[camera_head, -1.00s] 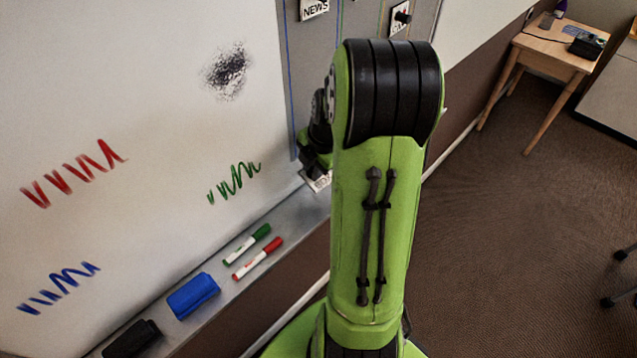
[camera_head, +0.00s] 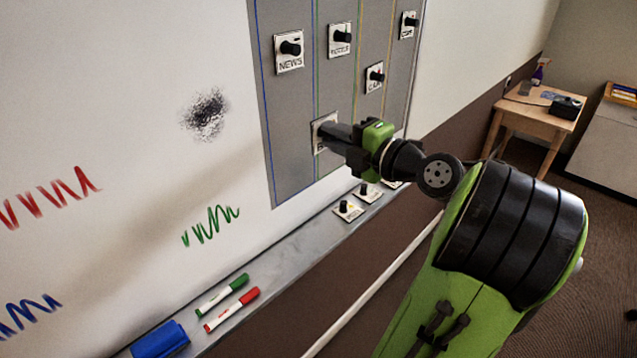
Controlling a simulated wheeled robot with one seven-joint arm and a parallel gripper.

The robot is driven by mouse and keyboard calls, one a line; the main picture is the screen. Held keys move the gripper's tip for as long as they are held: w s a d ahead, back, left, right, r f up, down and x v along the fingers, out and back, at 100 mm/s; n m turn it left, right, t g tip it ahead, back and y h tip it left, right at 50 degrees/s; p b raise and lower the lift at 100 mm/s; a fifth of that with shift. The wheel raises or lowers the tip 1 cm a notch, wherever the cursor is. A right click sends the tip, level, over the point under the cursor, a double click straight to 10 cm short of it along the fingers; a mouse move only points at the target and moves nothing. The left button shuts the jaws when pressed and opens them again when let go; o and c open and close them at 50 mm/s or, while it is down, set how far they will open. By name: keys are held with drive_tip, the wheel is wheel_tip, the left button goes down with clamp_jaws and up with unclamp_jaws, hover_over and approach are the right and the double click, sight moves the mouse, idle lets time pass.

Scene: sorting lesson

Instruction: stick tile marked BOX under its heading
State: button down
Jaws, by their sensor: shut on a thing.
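My gripper (camera_head: 334,133) is shut on a pale tile (camera_head: 319,146), by the tile's dark knob. The tile is upright at the lower part of the grey panel (camera_head: 290,150), near a thin green upright line. Its marking is hidden by the fingers, and I cannot tell whether it touches the panel.
Several knobbed tiles, one of them nearest (camera_head: 347,213), lie on the ledge (camera_head: 290,245) below the panel. A green marker (camera_head: 222,295), a red marker (camera_head: 232,310) and a blue eraser (camera_head: 160,340) lie further left. A wooden table (camera_head: 540,115) stands at the right.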

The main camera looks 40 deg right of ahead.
sight(318, 120)
drive_tip(key=shift+s+a+r+t, duration=0.15)
drive_tip(key=shift+s+r, duration=0.2)
drive_tip(key=shift+r, duration=0.2)
drive_tip(key=shift+s+a+r+t, duration=0.15)
drive_tip(key=shift+s+r, duration=0.15)
drive_tip(key=shift+r, duration=0.2)
drive_tip(key=w+p, duration=0.3)
drive_tip(key=w, duration=0.5)
drive_tip(key=shift+w+p, duration=0.2)
drive_tip(key=shift+p, duration=0.2)
drive_tip(key=shift+w, duration=0.6)
drive_tip(key=shift+w+b, duration=0.15)
drive_tip(key=shift+b, duration=0.15)
drive_tip(key=shift+c, duration=2.3)
unclamp_jaws()
